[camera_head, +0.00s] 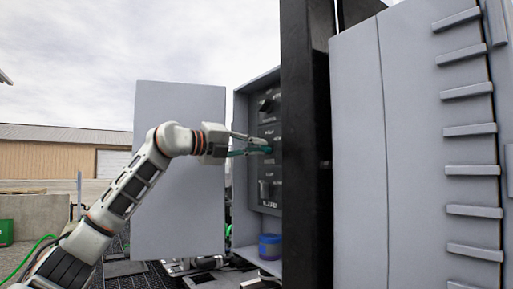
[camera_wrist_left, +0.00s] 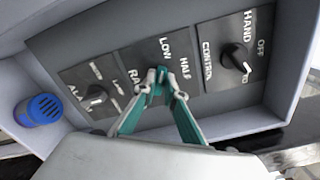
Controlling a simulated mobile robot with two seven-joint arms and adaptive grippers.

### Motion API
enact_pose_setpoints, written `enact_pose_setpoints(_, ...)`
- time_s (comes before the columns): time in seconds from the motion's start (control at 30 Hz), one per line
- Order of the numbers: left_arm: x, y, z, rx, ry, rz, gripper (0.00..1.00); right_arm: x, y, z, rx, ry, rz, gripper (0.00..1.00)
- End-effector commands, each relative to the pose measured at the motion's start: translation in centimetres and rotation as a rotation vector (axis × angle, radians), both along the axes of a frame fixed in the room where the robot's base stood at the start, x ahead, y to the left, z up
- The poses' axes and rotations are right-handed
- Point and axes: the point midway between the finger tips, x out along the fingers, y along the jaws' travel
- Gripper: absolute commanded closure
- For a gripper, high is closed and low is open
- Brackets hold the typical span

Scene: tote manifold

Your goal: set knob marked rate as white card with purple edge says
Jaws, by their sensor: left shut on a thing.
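The control panel (camera_head: 269,170) stands inside an open grey cabinet. In the left wrist view, its middle plate (camera_wrist_left: 135,58) carries the words LOW and HALF and a partly hidden word starting RA. My left gripper (camera_wrist_left: 161,76) has its green-lined fingertips shut together at this plate, on the rate knob, which they hide. In the head view, my left gripper (camera_head: 262,147) reaches the middle of the panel from the left. The knob's pointer cannot be seen. No white card with a purple edge shows in either view. My right gripper is not in view.
The CONTROL knob (camera_wrist_left: 236,59), beside HAND and OFF, and another knob (camera_wrist_left: 96,97), by partly hidden lettering, flank the middle plate. A blue-topped cylinder (camera_head: 270,246) stands at the cabinet bottom. The open door (camera_head: 180,215) is left; a dark post (camera_head: 304,150) is right.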

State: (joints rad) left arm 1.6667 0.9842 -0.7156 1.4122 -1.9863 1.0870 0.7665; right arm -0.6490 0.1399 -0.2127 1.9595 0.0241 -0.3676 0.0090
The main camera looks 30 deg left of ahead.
Motion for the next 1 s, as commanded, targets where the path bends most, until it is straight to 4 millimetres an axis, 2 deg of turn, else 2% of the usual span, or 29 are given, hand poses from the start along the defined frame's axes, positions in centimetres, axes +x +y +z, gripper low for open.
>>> enact_pose_setpoints(0.07, 0.0, 0.0, 0.0, -0.003, 0.002, -0.001, 1.00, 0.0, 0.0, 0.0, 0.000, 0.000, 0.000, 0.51)
enact_pose_setpoints(0.1, 0.0, 0.0, 0.0, -0.003, 0.002, -0.001, 0.87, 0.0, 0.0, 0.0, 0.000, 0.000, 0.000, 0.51)
enact_pose_setpoints(0.17, 0.0, 0.0, 0.0, -0.002, 0.001, -0.001, 0.73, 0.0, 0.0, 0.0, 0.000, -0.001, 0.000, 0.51)
enact_pose_setpoints(0.5, -0.1, 0.0, 0.0, 0.000, 0.000, 0.000, 0.73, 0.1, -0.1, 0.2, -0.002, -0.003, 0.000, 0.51)
enact_pose_setpoints(0.63, -0.8, 0.5, 0.0, 0.000, 0.000, 0.001, 0.73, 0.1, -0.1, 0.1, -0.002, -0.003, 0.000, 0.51)
enact_pose_setpoints(0.77, -2.8, 1.3, 0.0, 0.002, -0.001, 0.003, 0.73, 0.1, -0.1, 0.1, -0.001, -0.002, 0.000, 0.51)
enact_pose_setpoints(1.0, -7.3, 3.1, 0.0, 0.000, 0.001, 0.003, 0.73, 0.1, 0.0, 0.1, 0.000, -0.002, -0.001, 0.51)
